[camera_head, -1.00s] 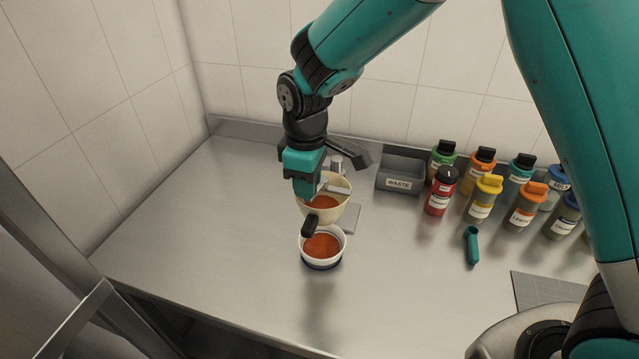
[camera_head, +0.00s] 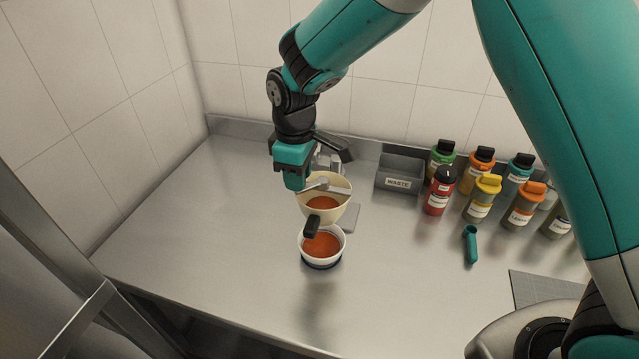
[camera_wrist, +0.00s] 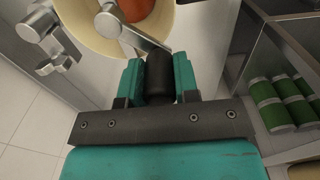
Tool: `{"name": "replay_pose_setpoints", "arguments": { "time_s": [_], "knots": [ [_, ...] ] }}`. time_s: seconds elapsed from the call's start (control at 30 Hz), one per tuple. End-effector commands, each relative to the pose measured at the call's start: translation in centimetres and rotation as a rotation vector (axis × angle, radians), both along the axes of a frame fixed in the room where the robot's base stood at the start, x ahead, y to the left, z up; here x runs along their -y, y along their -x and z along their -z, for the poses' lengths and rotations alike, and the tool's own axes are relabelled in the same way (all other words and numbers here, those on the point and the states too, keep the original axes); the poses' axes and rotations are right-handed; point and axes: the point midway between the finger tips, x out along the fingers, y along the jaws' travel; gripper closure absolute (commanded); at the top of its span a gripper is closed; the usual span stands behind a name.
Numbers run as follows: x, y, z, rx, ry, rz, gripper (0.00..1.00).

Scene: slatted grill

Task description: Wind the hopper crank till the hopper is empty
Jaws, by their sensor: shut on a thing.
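The cream hopper (camera_head: 338,212) stands on the counter with orange-red contents inside; its rim also shows in the wrist view (camera_wrist: 76,30). The silver crank arm (camera_head: 328,187) lies across its top. My gripper (camera_head: 296,186) is at the hopper's left edge in the head view. In the wrist view its teal fingers (camera_wrist: 158,82) are shut on the black crank knob (camera_wrist: 159,74), at the end of the silver arm (camera_wrist: 130,30). A black piece (camera_head: 312,228) sits below the hopper's front. Under it, a white bowl (camera_head: 339,244) holds orange-red material.
A grey WASTE bin (camera_head: 400,172) stands behind to the right. Several capped bottles (camera_head: 480,199) and a teal tool (camera_head: 471,245) are on the right. The counter (camera_head: 200,240) is clear to the left and front. Green containers (camera_wrist: 265,103) show in the wrist view.

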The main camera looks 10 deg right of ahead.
Motion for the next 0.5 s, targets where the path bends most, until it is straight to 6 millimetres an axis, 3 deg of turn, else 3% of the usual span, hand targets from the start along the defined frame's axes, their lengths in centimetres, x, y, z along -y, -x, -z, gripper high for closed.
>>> {"name": "replay_pose_setpoints", "arguments": {
  "time_s": [0.1,0.5],
  "knots": [
    [0.38,-0.99,-0.09,0.001,0.009,0.014,0.96],
    [0.44,-1.6,0.04,-0.002,0.01,0.014,0.96]
  ]
}}
